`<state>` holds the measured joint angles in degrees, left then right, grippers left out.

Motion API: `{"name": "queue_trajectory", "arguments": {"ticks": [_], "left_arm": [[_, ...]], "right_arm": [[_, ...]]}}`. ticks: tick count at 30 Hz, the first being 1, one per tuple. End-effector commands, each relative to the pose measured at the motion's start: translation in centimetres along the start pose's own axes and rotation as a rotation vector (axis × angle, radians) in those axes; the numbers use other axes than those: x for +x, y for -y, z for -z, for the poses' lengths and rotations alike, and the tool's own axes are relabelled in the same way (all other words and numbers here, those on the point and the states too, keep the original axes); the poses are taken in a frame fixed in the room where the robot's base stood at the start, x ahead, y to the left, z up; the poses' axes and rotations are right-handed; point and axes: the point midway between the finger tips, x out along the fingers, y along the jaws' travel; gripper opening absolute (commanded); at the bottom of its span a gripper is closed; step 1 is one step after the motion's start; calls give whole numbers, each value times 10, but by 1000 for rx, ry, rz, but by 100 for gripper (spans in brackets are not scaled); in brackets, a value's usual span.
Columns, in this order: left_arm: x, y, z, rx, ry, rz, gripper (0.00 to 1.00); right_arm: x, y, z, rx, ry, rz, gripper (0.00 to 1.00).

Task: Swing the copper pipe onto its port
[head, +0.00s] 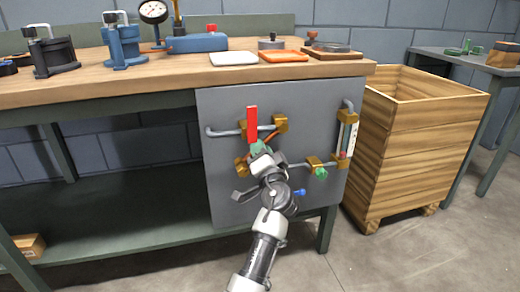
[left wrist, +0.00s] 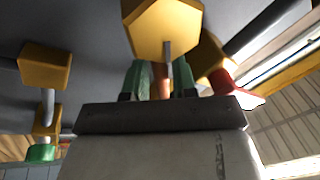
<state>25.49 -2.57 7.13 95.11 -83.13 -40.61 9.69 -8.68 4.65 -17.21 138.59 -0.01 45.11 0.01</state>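The copper pipe (head: 270,136) shows as a short orange-brown length on the grey panel, just below a brass block (head: 280,123) and right of a red upright bar (head: 252,125). My left gripper (head: 261,148) reaches up to it from below. In the left wrist view the copper pipe (left wrist: 160,80) lies between the green fingertips (left wrist: 162,82), which look closed on it. A brass hexagonal fitting (left wrist: 163,28) stands in front of it there. Most of the pipe is hidden by my gripper. I cannot tell which fitting is its port. My right gripper is not in view.
The grey panel (head: 222,180) also carries grey pipes, brass blocks (head: 314,163), a green knob (head: 321,173) and a sight glass (head: 347,138). A wooden crate (head: 400,150) stands to the right. The workbench (head: 170,75) above holds pumps and a gauge.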

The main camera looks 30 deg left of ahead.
Motion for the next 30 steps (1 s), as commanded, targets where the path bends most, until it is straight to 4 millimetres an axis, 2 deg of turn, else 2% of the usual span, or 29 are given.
{"name": "queue_trajectory", "arguments": {"ticks": [5,13,14,19,30], "left_arm": [[13,0,0,0,0,1,27],[15,0,0,0,0,0,27],[15,0,0,0,0,0,26],[14,0,0,1,0,-1,0],[16,-1,-4,-12,3,1,0]], "right_arm": [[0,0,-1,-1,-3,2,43],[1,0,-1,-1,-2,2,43],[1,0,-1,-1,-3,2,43],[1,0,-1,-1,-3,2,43],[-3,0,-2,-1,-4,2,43]]}}
